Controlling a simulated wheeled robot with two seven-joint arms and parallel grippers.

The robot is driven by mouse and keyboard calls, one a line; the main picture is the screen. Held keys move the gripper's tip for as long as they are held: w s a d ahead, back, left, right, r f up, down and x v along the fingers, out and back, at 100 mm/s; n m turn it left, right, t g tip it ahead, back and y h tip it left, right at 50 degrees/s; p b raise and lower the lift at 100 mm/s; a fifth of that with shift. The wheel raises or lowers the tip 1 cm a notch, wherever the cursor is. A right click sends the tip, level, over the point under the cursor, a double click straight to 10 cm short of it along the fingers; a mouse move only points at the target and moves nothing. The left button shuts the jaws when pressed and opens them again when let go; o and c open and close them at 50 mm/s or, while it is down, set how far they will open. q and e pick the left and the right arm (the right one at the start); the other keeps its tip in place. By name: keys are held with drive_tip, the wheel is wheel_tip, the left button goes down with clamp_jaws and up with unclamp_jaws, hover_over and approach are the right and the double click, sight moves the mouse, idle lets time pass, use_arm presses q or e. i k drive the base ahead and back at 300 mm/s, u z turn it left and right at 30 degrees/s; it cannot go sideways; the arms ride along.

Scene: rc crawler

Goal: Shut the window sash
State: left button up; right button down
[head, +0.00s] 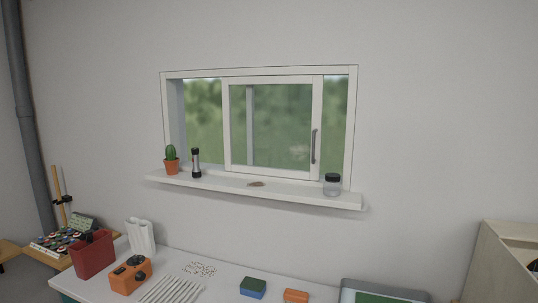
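The window sash (228,130) is a white-framed sliding pane with a dark upright handle (314,146) on its right stile. It stands near the middle of the white window frame (352,130). A narrow gap shows between the sash's right edge and the frame's right jamb, and a wider stretch shows to its left. A vertical grey bar shows through the sash glass. Neither of my grippers is in view.
The sill (220,182) holds a potted cactus (171,161), a black-and-grey flashlight (196,164), a small brown object (256,184) and a dark-lidded jar (332,185). Below, a white worktop (215,287) bears a red holder (93,255), an orange device (130,275) and blocks. The wall around the window is clear.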

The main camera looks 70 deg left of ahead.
sight(317, 81)
drive_tip(key=u, duration=2.15)
